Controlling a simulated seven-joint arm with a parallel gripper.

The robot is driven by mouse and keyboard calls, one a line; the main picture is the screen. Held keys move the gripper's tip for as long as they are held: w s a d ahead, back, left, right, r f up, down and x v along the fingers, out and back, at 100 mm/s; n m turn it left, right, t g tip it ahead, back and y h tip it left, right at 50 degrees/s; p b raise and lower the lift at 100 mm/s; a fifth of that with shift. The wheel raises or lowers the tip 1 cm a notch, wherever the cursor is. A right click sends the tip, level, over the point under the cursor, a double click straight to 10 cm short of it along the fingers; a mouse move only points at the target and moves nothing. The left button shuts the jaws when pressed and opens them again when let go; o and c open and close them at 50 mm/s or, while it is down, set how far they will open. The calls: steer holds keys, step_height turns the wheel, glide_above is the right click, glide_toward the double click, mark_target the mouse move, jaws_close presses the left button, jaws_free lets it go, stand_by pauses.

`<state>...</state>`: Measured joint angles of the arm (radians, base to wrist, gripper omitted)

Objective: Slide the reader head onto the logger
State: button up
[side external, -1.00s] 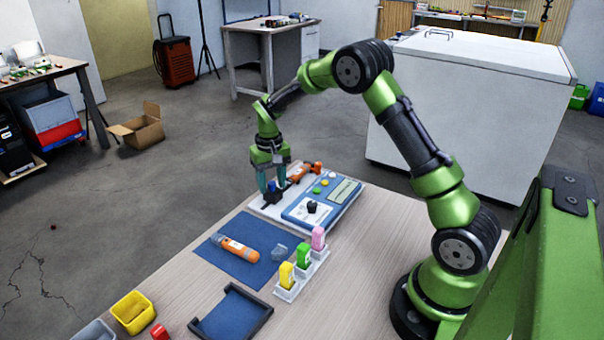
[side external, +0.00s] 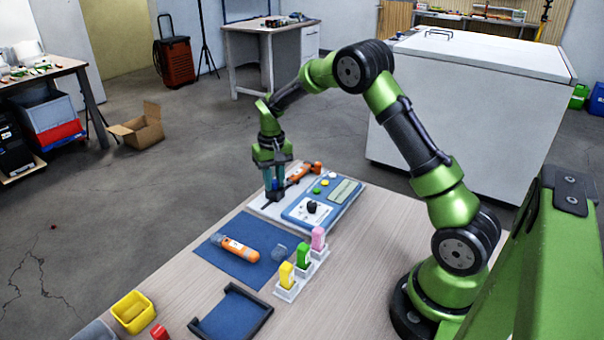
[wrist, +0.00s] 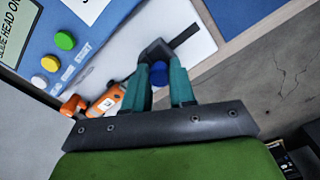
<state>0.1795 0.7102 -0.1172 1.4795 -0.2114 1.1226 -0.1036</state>
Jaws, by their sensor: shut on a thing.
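My gripper (side external: 274,186) has its teal fingers shut on the blue knob of the dark reader head (wrist: 153,50), which also shows in the side view (side external: 274,197). The head is over the white plate's left part; I cannot tell whether it touches the plate. An orange logger (side external: 299,173) lies on that plate, behind and right of the head. In the wrist view the logger (wrist: 109,101) is left of my fingers and partly hidden by my gripper (wrist: 160,72). Head and logger look apart. Another orange device (side external: 238,249) lies on a blue mat.
A blue panel (side external: 298,213) with buttons and a display adjoins the white plate (wrist: 200,50). A dark strip (wrist: 186,35) shows beside the head. Yellow, green and pink pieces stand in a holder (side external: 289,292). A dark-rimmed tray (side external: 265,317) and a yellow bin (side external: 133,309) are nearer.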

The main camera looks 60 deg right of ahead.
steer(key=shift+d, duration=2.7)
steer(key=o, duration=0.7)
steer(key=shift+r, duration=0.1)
steer(key=shift+r, duration=3.45)
steer(key=shift+w+d, duration=0.1)
